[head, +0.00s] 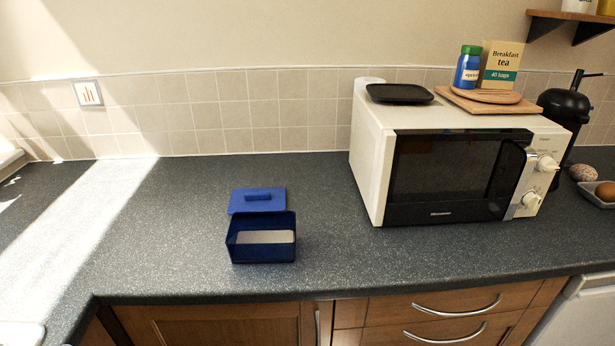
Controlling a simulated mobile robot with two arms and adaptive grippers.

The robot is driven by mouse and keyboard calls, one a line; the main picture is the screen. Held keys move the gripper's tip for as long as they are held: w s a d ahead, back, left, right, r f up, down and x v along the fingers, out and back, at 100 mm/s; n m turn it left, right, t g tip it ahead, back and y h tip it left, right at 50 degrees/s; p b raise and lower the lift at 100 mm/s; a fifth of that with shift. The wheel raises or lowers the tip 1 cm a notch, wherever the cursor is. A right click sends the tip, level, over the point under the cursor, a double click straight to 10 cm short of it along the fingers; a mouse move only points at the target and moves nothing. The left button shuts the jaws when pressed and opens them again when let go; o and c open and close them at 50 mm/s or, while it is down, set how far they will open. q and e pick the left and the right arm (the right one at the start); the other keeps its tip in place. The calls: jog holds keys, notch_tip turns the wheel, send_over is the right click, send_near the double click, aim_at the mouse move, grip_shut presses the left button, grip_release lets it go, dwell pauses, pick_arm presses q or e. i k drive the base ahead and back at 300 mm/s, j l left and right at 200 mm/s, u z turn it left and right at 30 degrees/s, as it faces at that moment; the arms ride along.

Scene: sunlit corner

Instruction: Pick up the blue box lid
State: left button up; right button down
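The blue box lid (258,205) lies on the dark counter just behind the blue box. It is rectangular, with a raised handle bar on its top. The open blue box (262,255) stands in front of it, nearer the counter's front edge, with a pale inside floor showing. The lid's front edge is close to the box's back rim; I cannot tell whether they touch. Neither of my grippers is in the head view.
A white microwave (366,170) stands to the right, with a black tray (399,94) and wooden boards (522,106) on top. The counter (165,225) is clear left of the box. Cabinets with drawers (435,308) are below the front edge.

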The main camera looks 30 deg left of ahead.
aim_at(256, 199)
jog(key=j+u, duration=0.1)
jog(key=u, duration=0.7)
jog(key=j+u, duration=0.1)
jog(key=u, duration=0.35)
